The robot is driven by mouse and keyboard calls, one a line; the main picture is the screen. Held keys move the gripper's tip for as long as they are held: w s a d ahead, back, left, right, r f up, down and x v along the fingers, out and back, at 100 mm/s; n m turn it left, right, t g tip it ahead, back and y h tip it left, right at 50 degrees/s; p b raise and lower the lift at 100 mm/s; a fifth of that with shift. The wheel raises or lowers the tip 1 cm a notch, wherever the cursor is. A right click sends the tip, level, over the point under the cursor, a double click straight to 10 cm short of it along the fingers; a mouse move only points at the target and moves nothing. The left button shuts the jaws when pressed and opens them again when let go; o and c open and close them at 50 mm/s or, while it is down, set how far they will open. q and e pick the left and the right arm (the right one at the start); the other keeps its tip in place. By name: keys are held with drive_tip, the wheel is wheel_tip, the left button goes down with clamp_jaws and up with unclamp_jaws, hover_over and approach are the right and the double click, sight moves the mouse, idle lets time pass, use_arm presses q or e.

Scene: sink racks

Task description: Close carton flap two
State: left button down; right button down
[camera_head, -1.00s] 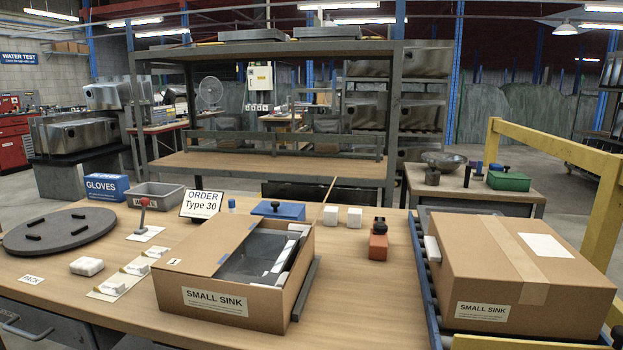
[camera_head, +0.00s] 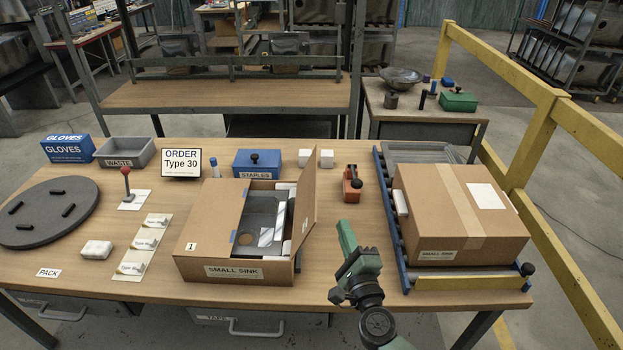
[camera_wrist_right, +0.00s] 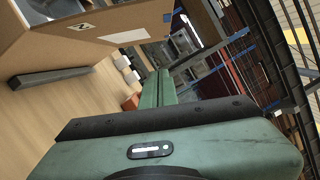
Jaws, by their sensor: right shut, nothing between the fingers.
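The open carton (camera_head: 284,271), marked SMALL SINK, stands on the table. Its left flap (camera_head: 209,222), marked 1, lies flat over the left part. The right flap, flap two (camera_head: 308,196), stands upright along the right side. A dark sink (camera_head: 258,212) with white pads shows in the gap between them. My right gripper (camera_head: 345,232), green, is shut and empty, to the right of the carton and apart from flap two. In the right wrist view its fingers (camera_wrist_right: 156,85) point away, with the carton (camera_wrist_right: 75,38) at upper left. My left gripper is out of view.
A taped carton (camera_head: 460,215) sits on the roller rack (camera_head: 391,225) at right. A red-orange tool (camera_head: 351,186) stands between the cartons. A blue staples box (camera_head: 256,164) and white blocks (camera_head: 326,158) are behind the open carton. Bare tabletop lies around my right gripper.

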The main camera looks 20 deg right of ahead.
sight(305, 197)
drive_tip(key=w+a+r+p, duration=0.2)
drive_tip(key=w, duration=0.8)
drive_tip(key=shift+w+a+r, duration=0.15)
drive_tip(key=shift+w+a, duration=0.25)
drive_tip(key=shift+r, duration=0.1)
